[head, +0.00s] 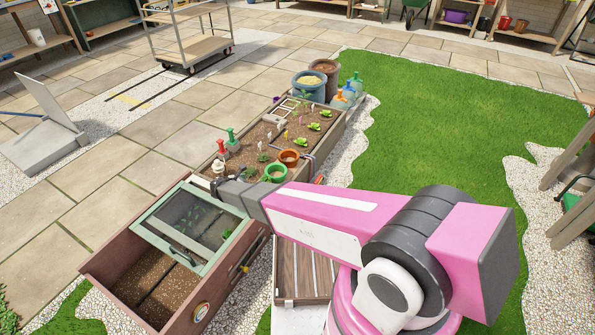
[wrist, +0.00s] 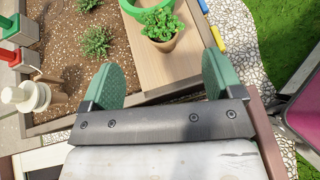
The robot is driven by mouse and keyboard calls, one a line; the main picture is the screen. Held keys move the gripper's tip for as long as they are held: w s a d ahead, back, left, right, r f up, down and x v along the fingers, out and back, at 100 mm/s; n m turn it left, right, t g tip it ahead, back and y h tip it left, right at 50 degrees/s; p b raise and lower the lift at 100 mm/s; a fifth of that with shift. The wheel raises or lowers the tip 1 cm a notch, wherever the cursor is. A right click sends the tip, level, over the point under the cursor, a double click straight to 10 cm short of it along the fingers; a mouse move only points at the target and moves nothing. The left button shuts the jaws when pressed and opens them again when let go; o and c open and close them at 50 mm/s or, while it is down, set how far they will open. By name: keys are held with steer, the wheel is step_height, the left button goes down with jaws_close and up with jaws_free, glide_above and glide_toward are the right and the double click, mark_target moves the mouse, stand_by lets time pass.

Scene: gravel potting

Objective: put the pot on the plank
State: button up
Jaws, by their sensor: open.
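A small terracotta pot (wrist: 165,43) with a leafy green plant shows at the top middle of the wrist view. It appears upright over a light brown wooden plank (wrist: 158,72), but I cannot tell whether its base rests on it. My gripper (wrist: 160,82) is open, with its green fingers wide apart and nothing between the tips. The pot is beyond the fingertips, roughly centred between them. In the head view my gripper (head: 218,185) is over the near end of the raised soil bed, its fingers hard to make out. The plant pot is not clear there.
A green-framed cold frame (head: 190,225) lies nearer.

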steer(key=s+d+r+m+g+y, duration=0.1)
steer(key=s+d+r+m+g, duration=0.15)
steer(key=d+r+m, duration=0.7)
steer(key=s+d+r+m+g+y, duration=0.15)
steer(key=d+m+g, duration=0.25)
steer(key=d, duration=1)
steer(key=s+d+r+m+g+y, duration=0.2)
steer(key=s+d+r+m+y, duration=0.3)
steer(key=s+d+r+m, duration=0.6)
steer(key=d+r+m, duration=0.1)
steer(key=d+m, duration=0.2)
steer(key=d, duration=0.1)
steer(key=shift+s+r+y, duration=0.15)
steer(key=shift+r+y, duration=0.15)
steer(key=shift+y, duration=0.05)
steer(key=shift+d+g, duration=0.1)
steer(key=shift+g, duration=0.15)
